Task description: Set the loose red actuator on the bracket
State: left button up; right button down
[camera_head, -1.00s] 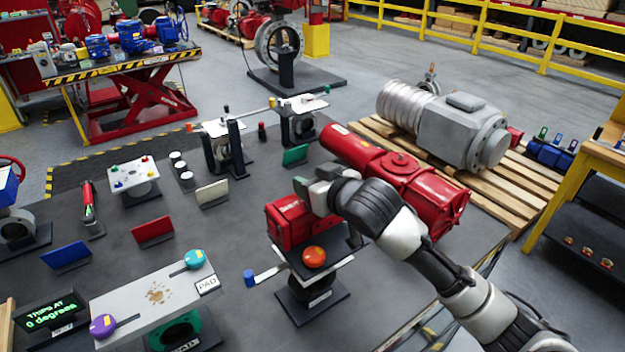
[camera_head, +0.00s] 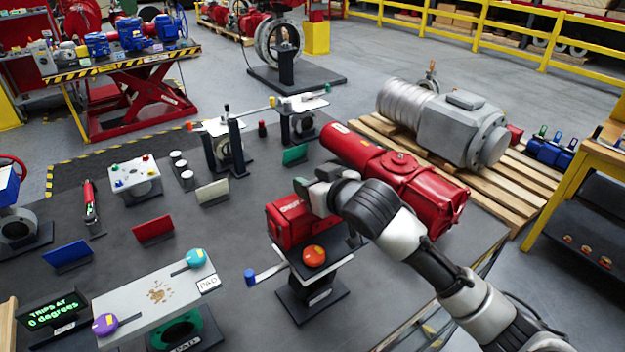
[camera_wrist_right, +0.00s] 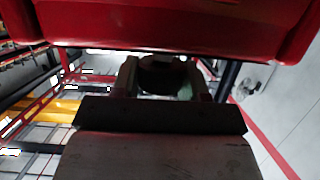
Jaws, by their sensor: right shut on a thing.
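The large red actuator (camera_head: 400,178) hangs over the far side of the bracket, its long barrel running from upper left to lower right. A red box-shaped part (camera_head: 290,224) shows at its near side, above the bracket plate; I cannot tell if it touches the plate. The bracket (camera_head: 318,268) is a dark stand with a flat top, an orange knob (camera_head: 314,256) and a blue-ended lever (camera_head: 268,274). My right gripper (camera_head: 316,190) is shut on the actuator; its fingers partly hide the grip. In the wrist view the red body (camera_wrist_right: 180,25) spans the top. My left gripper is not in view.
A grey bench plate (camera_head: 160,293) with purple and teal knobs stands at lower left. Small coloured cards, stands and a white-topped fixture (camera_head: 136,175) sit on the dark mat. A grey motor (camera_head: 460,128) rests on a wooden pallet (camera_head: 515,185) behind the actuator.

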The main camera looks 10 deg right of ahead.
jog(key=shift+f+b, duration=0.55)
jog(key=shift+f, duration=0.3)
dwell(0.6)
jog(key=c, duration=0.9)
grip_release()
jog(key=shift+c, duration=0.2)
jog(key=o, duration=0.5)
jog(key=shift+s, duration=0.1)
jog(key=shift+c, duration=0.2)
jog(key=shift+f, duration=0.4)
jog(key=shift+s+d+r+b, duration=0.2)
jog(key=shift+s+b, duration=0.1)
jog(key=shift+s, duration=0.1)
jog(key=b+v, duration=0.3)
jog(key=v, duration=0.7)
jog(key=shift+r, duration=0.25)
jog(key=shift+a+f, duration=0.1)
